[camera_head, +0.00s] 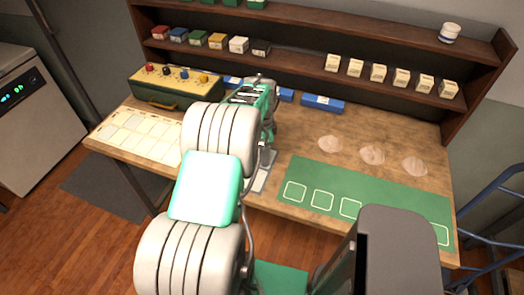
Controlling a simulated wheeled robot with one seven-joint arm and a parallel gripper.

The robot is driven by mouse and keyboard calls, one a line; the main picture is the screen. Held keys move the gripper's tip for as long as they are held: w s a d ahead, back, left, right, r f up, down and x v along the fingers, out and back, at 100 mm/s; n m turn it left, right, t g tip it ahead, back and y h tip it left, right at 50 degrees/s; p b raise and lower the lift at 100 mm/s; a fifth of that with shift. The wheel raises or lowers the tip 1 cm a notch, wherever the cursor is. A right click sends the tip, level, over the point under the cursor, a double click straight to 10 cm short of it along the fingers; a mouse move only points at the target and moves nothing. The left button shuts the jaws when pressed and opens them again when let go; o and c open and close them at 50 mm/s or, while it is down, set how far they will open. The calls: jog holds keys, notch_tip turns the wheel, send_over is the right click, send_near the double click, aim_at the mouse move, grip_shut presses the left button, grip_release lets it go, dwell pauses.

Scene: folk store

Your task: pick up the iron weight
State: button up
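I cannot make out an iron weight in the head view; it may be hidden behind my arm or too small to tell. My arm reaches over the wooden table (300,135) and covers its middle. My gripper is mostly hidden by the arm's own links, around the grey parts by the wrist (265,153). I cannot see its fingertips or whether they hold anything. A flat grey plate (262,180) shows partly beside the arm on the table.
A green case with coloured knobs (174,82) and a pale grid sheet (135,133) lie left. Blue boxes (322,103) line the back below the shelf (300,50). Three pale discs (372,154) lie behind a green mat (390,200) with outlined squares.

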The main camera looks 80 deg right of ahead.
grip_shut()
dwell(0.7)
jog(key=shift+r, duration=0.1)
